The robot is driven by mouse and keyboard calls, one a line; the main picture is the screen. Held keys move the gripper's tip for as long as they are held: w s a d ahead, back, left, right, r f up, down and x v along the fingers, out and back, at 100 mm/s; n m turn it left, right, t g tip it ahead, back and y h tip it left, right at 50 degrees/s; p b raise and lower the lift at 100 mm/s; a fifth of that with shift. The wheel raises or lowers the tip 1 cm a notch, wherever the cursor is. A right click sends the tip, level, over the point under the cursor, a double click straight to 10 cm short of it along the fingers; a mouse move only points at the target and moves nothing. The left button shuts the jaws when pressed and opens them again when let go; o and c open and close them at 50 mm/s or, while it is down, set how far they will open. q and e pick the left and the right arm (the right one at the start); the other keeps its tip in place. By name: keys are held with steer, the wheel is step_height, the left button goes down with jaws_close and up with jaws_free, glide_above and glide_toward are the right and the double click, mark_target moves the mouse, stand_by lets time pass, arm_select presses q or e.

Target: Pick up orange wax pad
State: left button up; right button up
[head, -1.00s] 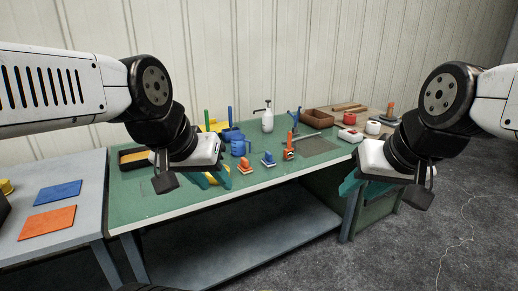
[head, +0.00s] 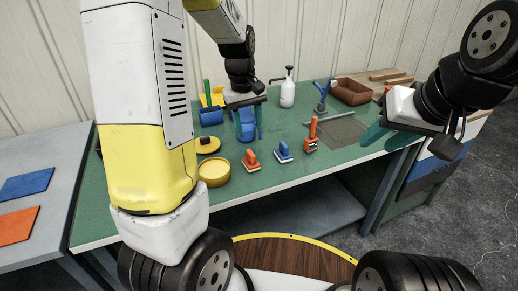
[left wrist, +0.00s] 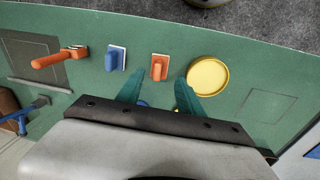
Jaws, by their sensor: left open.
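The orange wax pad (head: 251,161), an orange-handled block on a pale base, stands on the green table near its front edge, left of a similar blue pad (head: 284,151). My left gripper (head: 248,134) is open and empty above the table, behind the orange pad. In the left wrist view the orange pad (left wrist: 158,67) lies just beyond the gap between the teal fingertips (left wrist: 158,84), apart from them. My right gripper (head: 375,134) hangs over the table's right end. One teal finger shows there, and its opening is unclear.
A yellow round tub (head: 214,173) stands left of the pad, and an orange-handled tool (head: 311,135) stands to the right. A flat orange sheet (head: 18,226) lies on the grey side table.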

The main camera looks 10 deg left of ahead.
arm_select(q)
steer(key=n+g, duration=0.1)
glide_above(251, 152)
steer(key=s, duration=0.1)
steer(key=shift+y, duration=0.4)
step_height(251, 152, down, 5)
steer(key=shift+s+d+f, duration=0.15)
steer(key=shift+f, duration=0.05)
steer(key=f, duration=0.4)
steer(key=w+f, duration=0.1)
steer(key=f, duration=0.2)
steer(key=shift+w+a+f, duration=0.1)
steer(key=shift+a, duration=0.1)
steer(key=shift+f, duration=0.5)
jaws_close()
